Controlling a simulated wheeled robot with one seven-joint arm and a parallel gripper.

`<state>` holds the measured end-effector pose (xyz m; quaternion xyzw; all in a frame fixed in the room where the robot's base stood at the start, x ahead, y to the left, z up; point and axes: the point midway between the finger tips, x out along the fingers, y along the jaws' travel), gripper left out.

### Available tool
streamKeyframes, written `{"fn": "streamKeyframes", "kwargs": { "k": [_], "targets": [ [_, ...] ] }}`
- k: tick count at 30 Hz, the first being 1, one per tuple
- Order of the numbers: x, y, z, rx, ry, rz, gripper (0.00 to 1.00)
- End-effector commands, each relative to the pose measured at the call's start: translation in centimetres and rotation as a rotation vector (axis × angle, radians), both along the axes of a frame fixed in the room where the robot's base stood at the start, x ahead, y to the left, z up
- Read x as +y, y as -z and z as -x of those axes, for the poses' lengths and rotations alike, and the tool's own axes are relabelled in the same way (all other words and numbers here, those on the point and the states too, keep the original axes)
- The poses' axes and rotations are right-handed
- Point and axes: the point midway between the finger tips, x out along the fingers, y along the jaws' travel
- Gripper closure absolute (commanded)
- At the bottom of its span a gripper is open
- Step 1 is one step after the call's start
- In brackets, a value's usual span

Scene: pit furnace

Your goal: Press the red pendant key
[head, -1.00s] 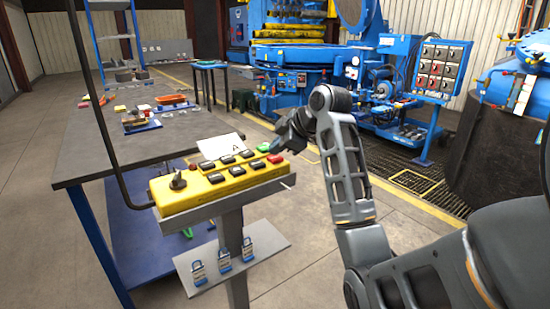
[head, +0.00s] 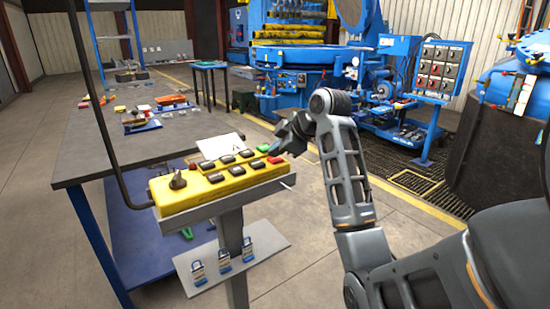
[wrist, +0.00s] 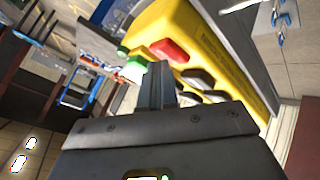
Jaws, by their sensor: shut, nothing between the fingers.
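The yellow pendant (head: 165,198) lies on a grey stand in the head view, with two rows of dark keys. Its red key (head: 275,160) sits at the right end, near a green key (head: 263,148). My gripper (head: 276,151) is just above that end, pointing down and left. In the wrist view the red key (wrist: 170,50) shows just beyond the fingertips of my gripper (wrist: 160,68), slightly to their right. The fingers are shut and empty. I cannot tell whether they touch the pendant. A green key (wrist: 135,68) shows left of the fingertips.
A white paper (head: 220,146) lies behind the pendant on a grey workbench (head: 85,165). A black cable (head: 100,110) rises from the pendant's left end. Blue machinery (head: 300,80) stands at the back.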

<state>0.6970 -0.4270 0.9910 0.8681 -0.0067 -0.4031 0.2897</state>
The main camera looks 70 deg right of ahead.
Motion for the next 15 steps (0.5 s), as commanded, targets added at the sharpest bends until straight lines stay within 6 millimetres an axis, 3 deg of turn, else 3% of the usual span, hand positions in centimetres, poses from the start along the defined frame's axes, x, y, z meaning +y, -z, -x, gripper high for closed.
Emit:
{"fn": "streamKeyframes", "kwargs": {
  "k": [15],
  "targets": [
    [0.01,-0.85,0.02,0.002,0.0,-0.002,1.0]
  ]
}}
